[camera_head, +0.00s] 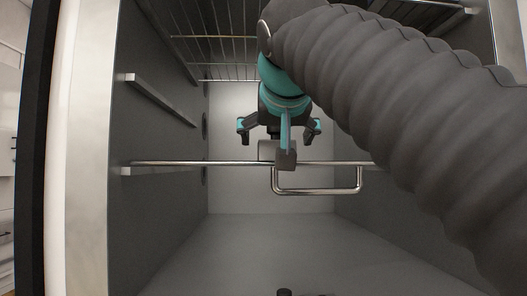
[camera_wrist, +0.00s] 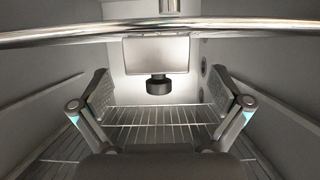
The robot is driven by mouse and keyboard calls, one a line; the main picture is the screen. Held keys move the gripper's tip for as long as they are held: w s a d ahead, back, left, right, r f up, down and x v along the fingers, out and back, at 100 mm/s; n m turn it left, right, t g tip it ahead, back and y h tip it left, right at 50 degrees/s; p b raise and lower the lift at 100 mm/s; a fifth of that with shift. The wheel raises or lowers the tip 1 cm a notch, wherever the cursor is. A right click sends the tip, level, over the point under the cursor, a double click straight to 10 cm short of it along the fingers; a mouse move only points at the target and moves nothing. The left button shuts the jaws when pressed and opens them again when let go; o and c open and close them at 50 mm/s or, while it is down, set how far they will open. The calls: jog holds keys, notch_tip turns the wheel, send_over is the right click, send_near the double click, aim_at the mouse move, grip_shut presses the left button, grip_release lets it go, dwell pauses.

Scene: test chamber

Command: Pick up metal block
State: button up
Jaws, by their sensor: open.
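The metal block (camera_wrist: 157,55) is a light grey box with a black round knob (camera_wrist: 158,85) on one side. In the head view it (camera_head: 266,150) shows at the metal bar, partly hidden by my wrist parts, with its dark knob on the upper side. My gripper (camera_head: 278,125) is open, with one finger to each side of the knob in the picture. In the wrist view my gripper (camera_wrist: 160,88) shows both fingers wide apart, and the block lies between and beyond them. I see no finger touching the block or knob.
A horizontal metal bar (camera_head: 220,163) crosses the chamber, with a U-shaped metal loop (camera_head: 320,191) below it. A wire rack (camera_head: 215,37) is above. Side rails (camera_head: 160,98) line the left wall. The chamber floor (camera_head: 270,250) is mostly clear, with a small dark object (camera_head: 284,292) at the bottom edge.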

aim_at(277, 143)
jog(key=shift+x, duration=2.6)
jog(key=shift+d, duration=0.15)
jog(key=c, duration=1.7)
